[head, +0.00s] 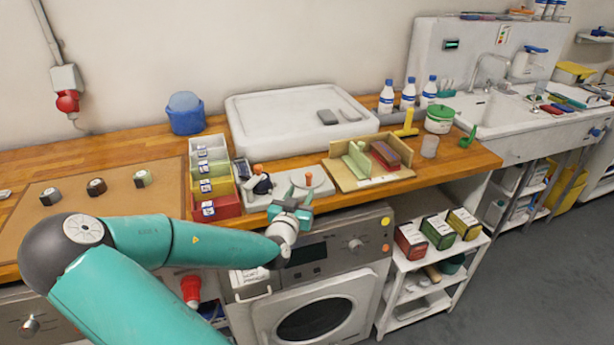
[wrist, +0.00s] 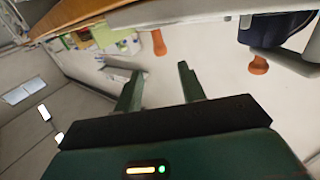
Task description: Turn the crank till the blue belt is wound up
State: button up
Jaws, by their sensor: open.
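A winder with a dark navy-blue roll, which looks like the blue belt (head: 262,186), stands on the bench near the front edge. The roll also shows at the upper right of the wrist view (wrist: 275,28). An orange knob (head: 257,169) stands up at the roll. A second orange knob (head: 308,179) stands on the pale housing to the right. In the wrist view, one orange knob (wrist: 158,42) lies beyond the fingertips, and another (wrist: 258,65) lies beside the roll. My gripper (head: 296,199) is open and empty, in front of the housing and apart from both knobs. Its fingers (wrist: 158,78) are spread.
Stacked coloured bins (head: 212,185) stand left of the winder. A wooden tray with blocks (head: 345,180) stands right. A white tray (head: 240,125) lies behind. A washing machine (head: 345,265) is below the bench edge. A shelf with boxes (head: 410,262) stands right of it.

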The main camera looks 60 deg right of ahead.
aim_at(308, 178)
jog(key=d, duration=0.3)
jog(key=w+d, duration=0.1)
jog(key=d, duration=0.5)
jog(key=shift+w+d, duration=0.3)
jog(key=shift+w, duration=0.1)
grip_shut()
